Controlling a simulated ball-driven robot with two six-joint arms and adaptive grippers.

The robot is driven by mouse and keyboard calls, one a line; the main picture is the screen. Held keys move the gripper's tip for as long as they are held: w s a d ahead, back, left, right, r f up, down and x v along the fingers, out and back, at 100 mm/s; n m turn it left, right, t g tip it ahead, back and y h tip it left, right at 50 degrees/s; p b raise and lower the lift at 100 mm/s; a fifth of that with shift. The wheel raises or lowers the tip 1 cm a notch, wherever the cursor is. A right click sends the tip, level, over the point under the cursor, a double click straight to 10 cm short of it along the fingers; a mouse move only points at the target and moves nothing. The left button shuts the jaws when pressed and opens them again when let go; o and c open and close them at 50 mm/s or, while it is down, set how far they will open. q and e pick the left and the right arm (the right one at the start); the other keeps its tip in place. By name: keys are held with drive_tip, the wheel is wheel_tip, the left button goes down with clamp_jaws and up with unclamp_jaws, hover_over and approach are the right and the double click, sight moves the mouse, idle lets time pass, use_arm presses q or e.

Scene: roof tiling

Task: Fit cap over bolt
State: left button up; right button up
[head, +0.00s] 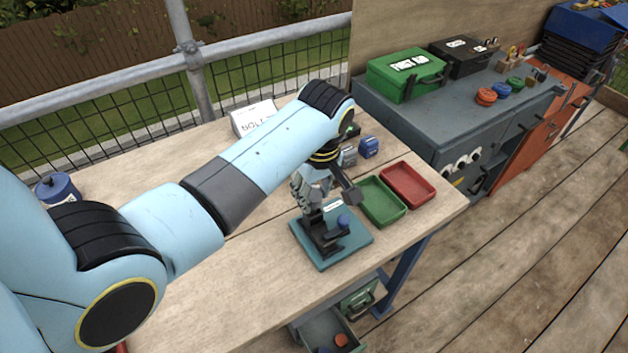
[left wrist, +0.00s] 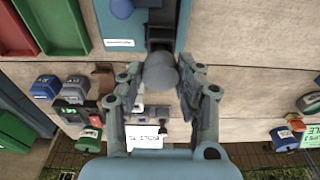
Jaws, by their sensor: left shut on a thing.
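My left gripper (head: 318,190) is over the back of a teal base plate (head: 352,246) on the bench. In the left wrist view the gripper (left wrist: 160,76) is shut on a grey rounded cap (left wrist: 160,71), one finger at each side. A black bracket (head: 318,234) stands on the plate. A blue round cap (head: 344,221) sits to its right, and it also shows in the left wrist view (left wrist: 122,8). In the left wrist view the grey cap overlaps the bracket's near end; I cannot tell whether they touch. No bolt is clearly visible. My right gripper is not in view.
A green tray (head: 382,205) and a red tray (head: 410,184) lie right of the plate. Small blue and grey blocks (head: 369,146) stand behind. A white labelled box (head: 253,116) is at the back. The bench front left of the plate is clear.

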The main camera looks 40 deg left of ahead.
use_arm(q)
drive_tip(key=shift+f, duration=0.15)
idle(0.6)
drive_tip(key=o, duration=0.8)
drive_tip(key=shift+p, duration=0.3)
drive_tip(key=shift+r+p, duration=0.3)
drive_tip(key=shift+r, duration=3.25)
drive_tip(key=shift+f, duration=0.1)
